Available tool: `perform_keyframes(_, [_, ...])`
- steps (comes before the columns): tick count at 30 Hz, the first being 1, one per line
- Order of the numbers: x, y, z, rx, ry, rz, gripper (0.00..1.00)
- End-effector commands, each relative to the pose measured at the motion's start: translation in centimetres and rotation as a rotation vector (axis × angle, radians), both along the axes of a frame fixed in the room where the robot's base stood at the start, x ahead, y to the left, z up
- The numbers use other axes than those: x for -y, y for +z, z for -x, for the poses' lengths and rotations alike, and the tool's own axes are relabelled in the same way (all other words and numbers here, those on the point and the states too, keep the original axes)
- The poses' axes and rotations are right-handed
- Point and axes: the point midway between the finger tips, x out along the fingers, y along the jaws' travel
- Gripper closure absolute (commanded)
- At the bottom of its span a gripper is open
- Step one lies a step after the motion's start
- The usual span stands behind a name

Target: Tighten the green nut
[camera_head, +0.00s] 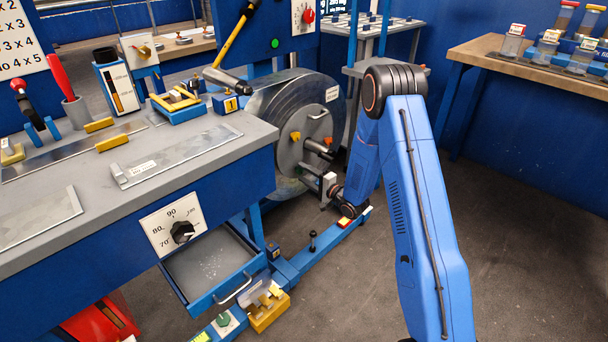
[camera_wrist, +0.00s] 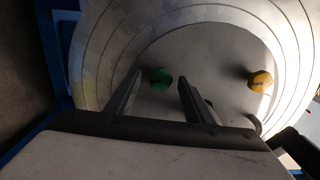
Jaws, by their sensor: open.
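The green nut (camera_wrist: 160,78) shows on the pale round end plate in the wrist view, at its left. My gripper (camera_wrist: 161,80) is open, with one finger on each side of the green nut in that picture. The fingers appear to stop short of the plate, and I see no clear contact with the nut. In the head view my gripper (camera_head: 317,177) is at the lower right of the duct's end plate (camera_head: 290,152), its fingers small.
A yellow nut (camera_wrist: 261,80) sits right of the green one. The duct drum (camera_head: 272,100) stands beside the grey workbench (camera_head: 95,190). An open drawer (camera_head: 215,270) juts out below the bench. A hammer (camera_head: 228,50) stands above the bench's far end. The floor at right is clear.

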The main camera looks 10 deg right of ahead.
Motion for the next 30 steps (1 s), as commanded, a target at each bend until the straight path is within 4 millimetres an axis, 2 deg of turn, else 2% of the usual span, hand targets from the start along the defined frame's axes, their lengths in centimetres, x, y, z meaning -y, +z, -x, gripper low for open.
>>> perform_keyframes(5, [1.6,0.0,2.1,-0.002,-0.003,-0.001,0.53])
perform_keyframes(21, [8.0,0.0,10.7,-0.001,-0.004,-0.002,0.53])
perform_keyframes(30, [9.8,0.0,13.3,-0.001,-0.002,-0.002,0.53])
